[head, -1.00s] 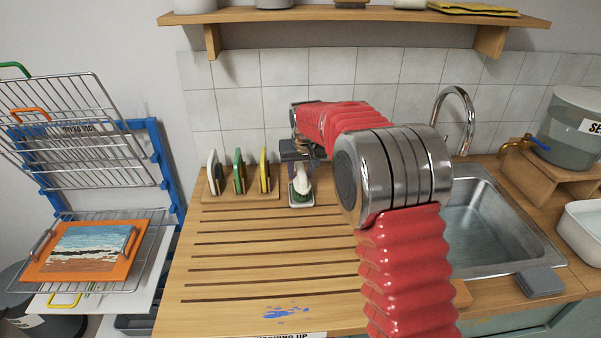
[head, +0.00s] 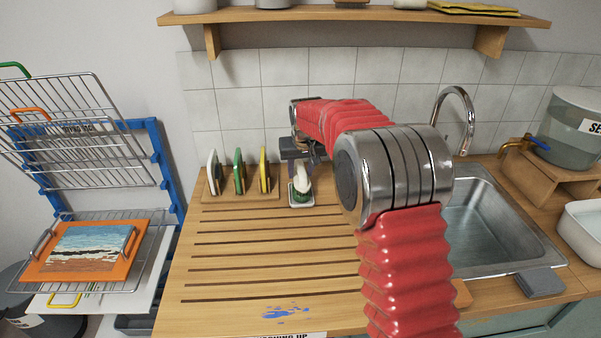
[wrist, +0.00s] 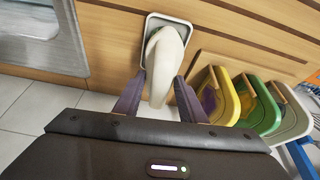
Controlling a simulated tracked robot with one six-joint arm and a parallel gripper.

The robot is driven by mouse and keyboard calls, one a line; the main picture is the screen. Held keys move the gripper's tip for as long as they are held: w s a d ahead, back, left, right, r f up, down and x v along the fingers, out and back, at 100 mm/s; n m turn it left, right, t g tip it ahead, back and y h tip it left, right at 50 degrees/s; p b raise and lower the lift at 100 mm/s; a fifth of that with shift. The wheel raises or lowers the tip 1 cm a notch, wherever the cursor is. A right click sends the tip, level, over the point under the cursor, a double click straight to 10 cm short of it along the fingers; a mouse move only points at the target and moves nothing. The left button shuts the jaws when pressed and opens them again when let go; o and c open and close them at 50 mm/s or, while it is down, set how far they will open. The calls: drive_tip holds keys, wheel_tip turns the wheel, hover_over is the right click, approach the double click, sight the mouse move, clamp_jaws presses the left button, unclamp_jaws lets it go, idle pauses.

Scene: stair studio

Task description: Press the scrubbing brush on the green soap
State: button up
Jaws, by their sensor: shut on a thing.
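The scrubbing brush (wrist: 166,64) has a cream handle, and my gripper (wrist: 158,95) is shut on it in the wrist view. In the head view the brush (head: 300,179) stands roughly upright below my gripper (head: 299,163). The green soap (head: 300,197) shows as a green edge in a small pale dish (head: 301,204) under the brush. In the wrist view the dish (wrist: 187,23) surrounds the brush's lower end. The brush hides most of the soap, and I cannot tell whether bristles and soap touch.
The sink (head: 495,235) is at the right. The grooved draining board (head: 260,255) is clear in front, with a blue paint stain (head: 285,312).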

drive_tip(key=shift+r, duration=3.1)
drive_tip(key=shift+s, duration=0.1)
